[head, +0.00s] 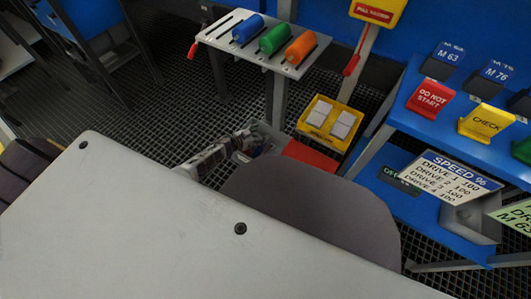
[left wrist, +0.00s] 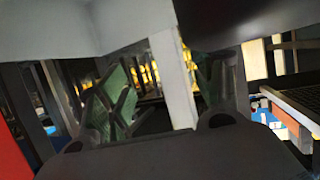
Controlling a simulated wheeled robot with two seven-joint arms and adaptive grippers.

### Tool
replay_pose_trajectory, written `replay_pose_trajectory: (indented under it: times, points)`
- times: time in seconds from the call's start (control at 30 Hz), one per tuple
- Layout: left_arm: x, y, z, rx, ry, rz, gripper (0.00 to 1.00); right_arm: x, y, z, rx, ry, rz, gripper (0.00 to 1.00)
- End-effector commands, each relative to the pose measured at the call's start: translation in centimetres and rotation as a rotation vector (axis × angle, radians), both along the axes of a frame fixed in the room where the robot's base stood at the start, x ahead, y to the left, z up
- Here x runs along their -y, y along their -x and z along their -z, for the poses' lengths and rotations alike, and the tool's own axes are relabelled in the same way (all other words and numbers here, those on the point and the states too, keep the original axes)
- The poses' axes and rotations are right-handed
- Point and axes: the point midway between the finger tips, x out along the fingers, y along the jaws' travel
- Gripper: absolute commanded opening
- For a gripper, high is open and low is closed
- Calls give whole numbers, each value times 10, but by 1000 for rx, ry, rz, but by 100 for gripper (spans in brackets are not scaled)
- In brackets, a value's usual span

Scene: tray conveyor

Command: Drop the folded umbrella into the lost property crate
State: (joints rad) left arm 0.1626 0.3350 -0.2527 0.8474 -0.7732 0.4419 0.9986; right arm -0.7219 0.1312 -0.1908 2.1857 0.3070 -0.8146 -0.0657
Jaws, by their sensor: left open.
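My left gripper (head: 243,144) shows small in the head view, beyond the large pale surface. In the left wrist view the two fingers of the left gripper (left wrist: 165,85) stand apart, with a pale grey post behind the gap. I see nothing held between them. I cannot make out the folded umbrella in either view. No crate shows a readable lost property label, so I cannot tell whether the grey bin is that crate. My right gripper is not in view.
A yellow tray (head: 304,127) with two white blocks sits right of the bin, near a red panel (head: 311,155). A stand (head: 297,70) with blue, green and orange rollers is behind. A blue shelf (head: 450,112) with signs stands at right. Grating floor is open at left.

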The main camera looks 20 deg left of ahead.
Motion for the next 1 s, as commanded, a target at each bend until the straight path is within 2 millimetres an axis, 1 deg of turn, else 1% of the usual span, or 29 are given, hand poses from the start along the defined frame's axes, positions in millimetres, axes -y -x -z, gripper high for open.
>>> replay_pose_trajectory:
  times: [0.17, 0.43, 0.77, 1.0]
  points:
    - [-1, 1, 0, -1, 0, 0, 66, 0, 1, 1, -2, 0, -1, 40]
    - [-5, 9, -3, 1, -1, -1, 66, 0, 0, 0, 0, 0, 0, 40]
    - [-11, 27, -12, -1, -1, 1, 66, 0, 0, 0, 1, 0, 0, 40]
    - [-19, 43, -18, 0, -2, 0, 66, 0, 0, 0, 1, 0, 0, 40]
